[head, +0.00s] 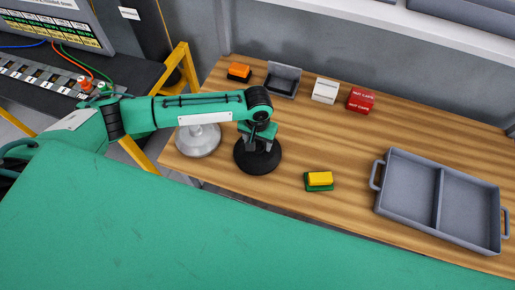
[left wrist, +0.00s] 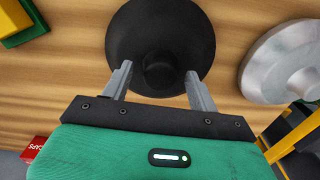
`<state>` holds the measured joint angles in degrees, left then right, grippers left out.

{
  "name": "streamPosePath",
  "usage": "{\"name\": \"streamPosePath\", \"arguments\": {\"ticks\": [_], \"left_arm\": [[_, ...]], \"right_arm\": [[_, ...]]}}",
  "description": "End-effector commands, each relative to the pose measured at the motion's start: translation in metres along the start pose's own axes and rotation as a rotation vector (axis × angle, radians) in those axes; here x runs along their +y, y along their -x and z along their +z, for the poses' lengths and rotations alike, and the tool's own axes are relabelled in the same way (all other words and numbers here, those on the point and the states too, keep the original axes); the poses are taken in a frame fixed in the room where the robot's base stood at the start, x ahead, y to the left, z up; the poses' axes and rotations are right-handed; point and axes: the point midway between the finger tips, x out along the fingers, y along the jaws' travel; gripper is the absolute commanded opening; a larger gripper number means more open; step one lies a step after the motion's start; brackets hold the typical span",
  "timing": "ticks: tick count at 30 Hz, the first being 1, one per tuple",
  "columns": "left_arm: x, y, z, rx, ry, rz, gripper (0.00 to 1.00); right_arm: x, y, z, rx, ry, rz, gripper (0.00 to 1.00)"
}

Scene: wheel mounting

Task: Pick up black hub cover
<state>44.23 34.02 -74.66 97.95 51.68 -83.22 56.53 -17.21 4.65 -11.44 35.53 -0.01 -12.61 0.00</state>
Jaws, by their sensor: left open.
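The black hub cover (head: 257,160) lies on the wooden table, a round dark disc with a raised centre knob. It fills the upper middle of the left wrist view (left wrist: 160,35). My left gripper (head: 258,146) is right above it, pointing down. In the left wrist view its two fingers (left wrist: 158,80) are spread apart, one on each side of the knob. I cannot tell whether they touch it. My right gripper is not in view.
A silver hub cover (head: 198,141) lies just left of the black one. A yellow and green block (head: 319,181) sits to the right, and a grey two-compartment tray (head: 438,200) farther right. A red box (head: 360,100), white box (head: 325,91) and small grey bin (head: 283,80) stand at the back.

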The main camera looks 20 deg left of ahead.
Motion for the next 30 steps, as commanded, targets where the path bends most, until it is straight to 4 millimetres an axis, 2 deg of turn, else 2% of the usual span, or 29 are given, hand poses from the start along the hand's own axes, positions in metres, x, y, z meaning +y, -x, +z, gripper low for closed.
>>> {"name": "streamPosePath", "arguments": {"ticks": [4, 11, 18, 20, 30], "left_arm": [[-0.0003, -0.0114, 0.0, 0.001, 0.0, -0.001, 0.6], [-0.0005, -0.013, 0.0, 0.001, -0.001, -0.001, 0.58], [-0.0006, -0.0127, 0.0, 0.001, -0.001, -0.001, 0.11], [-0.0006, -0.0127, 0.0, 0.001, -0.001, -0.001, 0.0], [-0.0004, -0.0107, -0.0005, 0.002, -0.001, 0.0, 0.0]], "right_arm": [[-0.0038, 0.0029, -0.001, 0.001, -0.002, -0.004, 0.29], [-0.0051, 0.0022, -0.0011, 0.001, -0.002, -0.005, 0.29], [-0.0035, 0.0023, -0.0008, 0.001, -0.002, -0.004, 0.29], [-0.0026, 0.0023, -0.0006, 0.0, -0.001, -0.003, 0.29], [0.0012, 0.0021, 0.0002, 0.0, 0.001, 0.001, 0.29]]}}
